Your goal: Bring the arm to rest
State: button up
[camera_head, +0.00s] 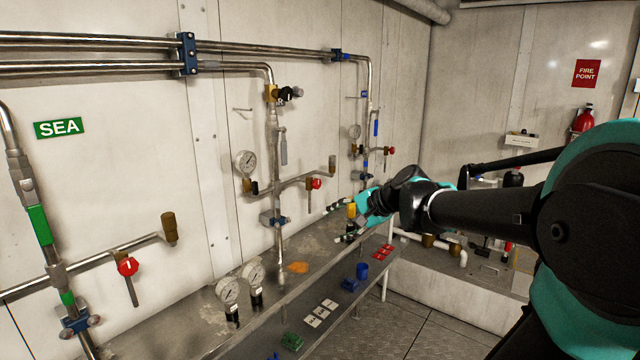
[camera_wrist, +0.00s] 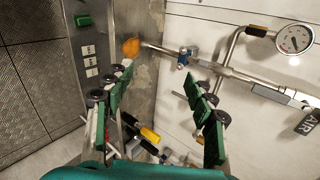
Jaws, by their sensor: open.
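My gripper (camera_head: 345,220) is at the end of my outstretched arm, over the metal bench beside the pipe wall in the head view. Its fingers are spread apart, and nothing is between them. In the wrist view, my gripper (camera_wrist: 160,95) shows two green-padded fingers wide open. The bench top with an orange patch (camera_wrist: 131,48) lies beyond the fingertips. My arm reaches in from the right of the head view, and its large joint covers the lower right.
Two pressure gauges (camera_head: 241,282) stand on the bench (camera_head: 190,318). Wall pipes carry a gauge (camera_head: 246,163) and red-handled valves (camera_head: 316,184). The floor (camera_head: 420,325) right of the bench is clear.

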jog(key=s+d+f+n+g+h, duration=0.1)
jog(key=s+d+f+n+h, duration=0.3)
jog(key=s+d+f, duration=0.3)
jog(key=s+d+f+n+g+h, duration=0.1)
jog(key=s+d+f+n+h, duration=0.3)
jog(key=s+d+f, duration=0.3)
jog(key=s+f+n, duration=0.1)
jog(key=s+f, duration=0.3)
jog(key=f, duration=0.5)
jog(key=shift+d+f, duration=0.2)
jog(key=shift+w, duration=0.1)
dwell(1.5)
